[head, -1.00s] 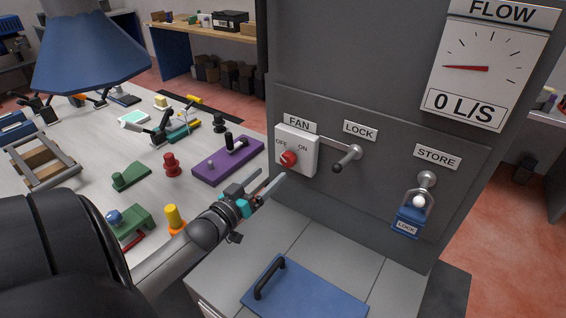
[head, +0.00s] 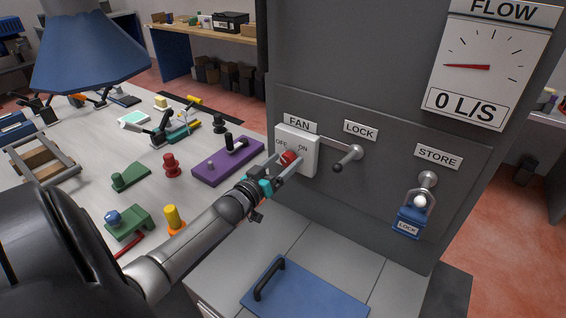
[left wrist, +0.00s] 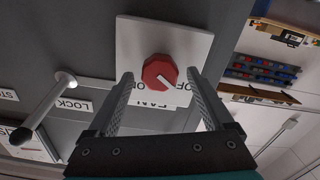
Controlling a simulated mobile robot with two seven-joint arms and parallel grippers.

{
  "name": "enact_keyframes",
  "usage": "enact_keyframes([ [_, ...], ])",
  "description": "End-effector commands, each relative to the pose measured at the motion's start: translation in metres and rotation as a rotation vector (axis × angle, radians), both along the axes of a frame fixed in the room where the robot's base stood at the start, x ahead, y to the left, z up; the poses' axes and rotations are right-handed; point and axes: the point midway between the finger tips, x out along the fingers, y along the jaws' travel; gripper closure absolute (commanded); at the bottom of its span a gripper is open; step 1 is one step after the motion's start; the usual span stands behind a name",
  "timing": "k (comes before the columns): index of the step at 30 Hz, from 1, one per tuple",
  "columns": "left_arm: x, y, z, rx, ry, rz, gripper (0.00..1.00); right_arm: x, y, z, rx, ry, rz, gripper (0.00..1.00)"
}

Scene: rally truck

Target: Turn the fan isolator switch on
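The fan isolator switch is a white box (head: 308,158) with a red round knob (head: 289,158) under the FAN label on the grey panel. In the left wrist view the red knob (left wrist: 160,72) carries a white mark pointing toward the OFF lettering. My left gripper (head: 284,166) is at the knob, fingers apart. In the left wrist view my left gripper (left wrist: 160,88) has a finger on each side of the knob, with gaps showing; it is not closed on it. My right gripper is not in view.
A lever (head: 348,158) at the LOCK label sticks out right of the switch. A blue padlock (head: 409,221) hangs below STORE. The flow gauge (head: 484,70) reads 0 L/S. A blue lid with a handle (head: 305,293) lies below. A bench (head: 80,190) with several parts is left.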

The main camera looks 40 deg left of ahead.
Motion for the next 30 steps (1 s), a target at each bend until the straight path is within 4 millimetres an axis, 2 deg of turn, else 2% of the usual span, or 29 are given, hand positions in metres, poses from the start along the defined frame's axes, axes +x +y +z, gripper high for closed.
enact_keyframes([
  [2,-0.0001,0.0001,0.0001,0.0,0.0,0.0,0.23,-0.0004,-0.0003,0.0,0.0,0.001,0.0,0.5],
  [22,-0.0004,-0.0002,-0.0001,0.0,0.0,0.0,0.99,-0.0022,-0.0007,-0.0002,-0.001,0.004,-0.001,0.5],
  [30,-0.0003,-0.0003,0.0002,0.023,0.003,0.0,1.0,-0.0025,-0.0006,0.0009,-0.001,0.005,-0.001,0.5],
])
